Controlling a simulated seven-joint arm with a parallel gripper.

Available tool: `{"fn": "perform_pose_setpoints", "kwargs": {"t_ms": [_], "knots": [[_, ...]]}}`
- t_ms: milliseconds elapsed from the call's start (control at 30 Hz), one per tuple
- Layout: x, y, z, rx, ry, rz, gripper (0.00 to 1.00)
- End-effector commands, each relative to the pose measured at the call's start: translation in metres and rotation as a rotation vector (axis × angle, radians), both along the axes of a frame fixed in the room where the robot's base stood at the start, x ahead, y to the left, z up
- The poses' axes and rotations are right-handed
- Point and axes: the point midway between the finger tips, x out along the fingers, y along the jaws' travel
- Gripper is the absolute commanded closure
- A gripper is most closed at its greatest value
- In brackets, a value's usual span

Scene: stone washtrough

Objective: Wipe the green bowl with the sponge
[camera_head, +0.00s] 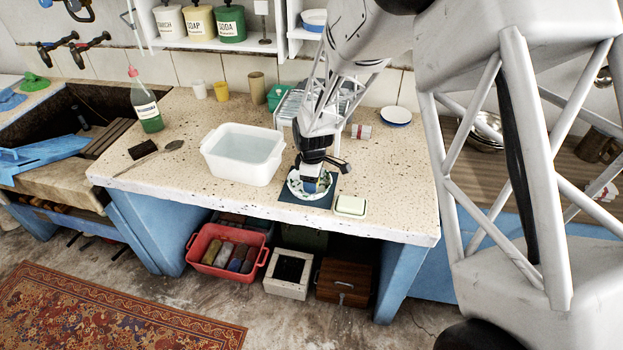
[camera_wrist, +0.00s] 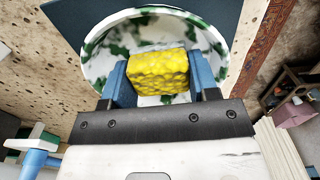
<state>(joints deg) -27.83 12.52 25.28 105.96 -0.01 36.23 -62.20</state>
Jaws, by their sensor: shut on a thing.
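The green bowl, white with dark green blotches (camera_head: 296,189), stands on a dark blue mat (camera_head: 290,204) near the counter's front edge. It also shows in the wrist view (camera_wrist: 100,68). My gripper (camera_head: 311,183) reaches down into the bowl from above. In the wrist view, its blue fingers (camera_wrist: 162,80) are shut on the yellow sponge (camera_wrist: 158,66) from both sides. The sponge is inside the bowl; whether it touches the bowl's surface I cannot tell. In the head view my gripper hides the sponge and part of the bowl.
A white basin of water (camera_head: 243,170) stands close left of the bowl. A small pale soap dish (camera_head: 350,206) is just right of the mat. A dish rack (camera_head: 292,105) and a small plate (camera_head: 396,116) stand behind.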

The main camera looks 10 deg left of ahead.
Motion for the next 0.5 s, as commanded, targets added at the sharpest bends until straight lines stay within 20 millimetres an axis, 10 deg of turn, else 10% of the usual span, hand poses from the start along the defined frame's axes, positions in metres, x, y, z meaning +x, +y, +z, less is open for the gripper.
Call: {"fn": "perform_pose_setpoints", "kwargs": {"t_ms": [500], "knots": [[0.014,0.028,0.002,0.000,0.000,0.000,0.68]]}}
